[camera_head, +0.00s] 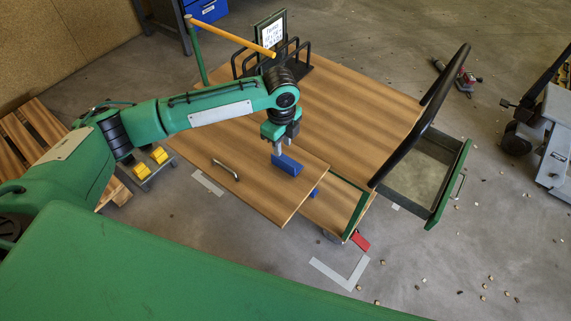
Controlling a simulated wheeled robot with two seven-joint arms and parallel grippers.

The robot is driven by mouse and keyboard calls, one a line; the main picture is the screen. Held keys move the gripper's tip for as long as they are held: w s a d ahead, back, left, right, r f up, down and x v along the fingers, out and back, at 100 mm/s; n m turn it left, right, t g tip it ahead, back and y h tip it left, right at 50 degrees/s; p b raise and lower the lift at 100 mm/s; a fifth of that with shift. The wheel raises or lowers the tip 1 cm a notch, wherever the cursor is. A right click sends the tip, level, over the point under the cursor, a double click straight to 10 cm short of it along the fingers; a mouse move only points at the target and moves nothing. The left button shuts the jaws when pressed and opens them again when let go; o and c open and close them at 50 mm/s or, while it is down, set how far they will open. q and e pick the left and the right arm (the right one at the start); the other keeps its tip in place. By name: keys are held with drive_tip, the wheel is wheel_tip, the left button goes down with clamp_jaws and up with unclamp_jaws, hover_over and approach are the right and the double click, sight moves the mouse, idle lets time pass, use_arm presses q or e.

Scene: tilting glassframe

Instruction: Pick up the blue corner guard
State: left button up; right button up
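A blue corner guard (288,165) is over the wooden board (243,172), near the board's right side. My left gripper (278,152) points down from above, and its grey fingertips meet the upper left end of the guard. The gap between the fingers is too small to make out, so I cannot tell whether they grip it. I also cannot tell whether the guard rests on the board or is just above it. A second, smaller blue piece (314,192) shows at the board's right edge. My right gripper is not in view.
The board has a metal handle (226,169) and lies over a wooden cart top (350,100). A black rack (272,58) with a framed sign (270,32) stands at the back. A black push handle (425,115) and green-rimmed tray (435,190) are at right. Small debris litters the floor.

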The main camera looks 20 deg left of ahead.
sight(283, 162)
use_arm(q)
drive_tip(key=f, duration=0.9)
drive_tip(key=shift+w+f, duration=0.25)
drive_tip(key=shift+f, duration=0.15)
clamp_jaws()
